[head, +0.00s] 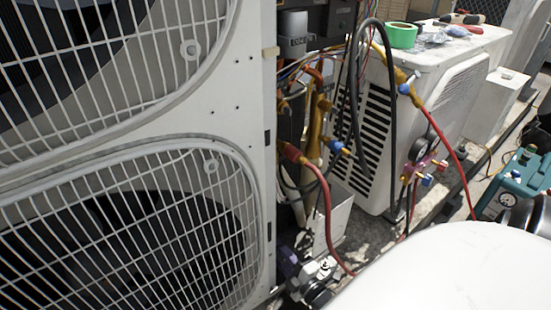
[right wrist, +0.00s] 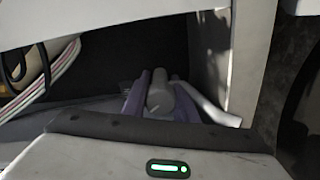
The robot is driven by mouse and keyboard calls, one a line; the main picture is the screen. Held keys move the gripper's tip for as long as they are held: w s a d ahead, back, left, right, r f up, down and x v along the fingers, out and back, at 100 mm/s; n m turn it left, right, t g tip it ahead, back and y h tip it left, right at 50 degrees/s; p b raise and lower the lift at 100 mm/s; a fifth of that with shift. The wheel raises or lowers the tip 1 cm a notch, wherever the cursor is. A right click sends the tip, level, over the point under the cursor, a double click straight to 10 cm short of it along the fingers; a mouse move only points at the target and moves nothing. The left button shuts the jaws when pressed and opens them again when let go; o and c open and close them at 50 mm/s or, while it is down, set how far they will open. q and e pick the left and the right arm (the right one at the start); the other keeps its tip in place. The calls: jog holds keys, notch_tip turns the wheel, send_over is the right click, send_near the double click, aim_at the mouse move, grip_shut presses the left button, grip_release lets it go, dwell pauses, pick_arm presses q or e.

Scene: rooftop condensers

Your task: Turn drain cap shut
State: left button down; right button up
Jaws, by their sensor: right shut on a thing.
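The drain cap (right wrist: 160,98) shows in the right wrist view as a small grey rounded piece between two purple fingers. My right gripper (right wrist: 161,92) is shut on it, with one finger on each side. In the head view the purple and silver parts of what looks like my right gripper (head: 289,263) are low in the middle, beside the lower edge of the large white unit. I cannot make out the cap there. The cap's turned angle and how it seats are too dark to tell. My left gripper is in neither view.
A large white condenser (head: 258,110) with fan grilles fills the left. A red hose (head: 328,215) hangs close to the right gripper. A smaller white condenser (head: 430,75) with a green tape roll (head: 402,35) stands behind. A gauge manifold (head: 420,165) and teal pump (head: 515,185) are right.

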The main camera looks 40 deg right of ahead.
aim_at(285, 261)
jog(key=shift+f+n, duration=0.1)
jog(key=shift+n, duration=0.9)
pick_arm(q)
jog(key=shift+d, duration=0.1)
pick_arm(e)
jog(key=o, duration=1.1)
jog(key=shift+c, duration=0.2)
jog(key=s, duration=0.3)
jog(key=s+p, duration=0.1)
jog(key=s, duration=0.3)
jog(key=s+a+p, duration=0.1)
jog(key=s, duration=0.2)
jog(key=shift+s+a, duration=0.1)
jog(key=shift+s, duration=0.05)
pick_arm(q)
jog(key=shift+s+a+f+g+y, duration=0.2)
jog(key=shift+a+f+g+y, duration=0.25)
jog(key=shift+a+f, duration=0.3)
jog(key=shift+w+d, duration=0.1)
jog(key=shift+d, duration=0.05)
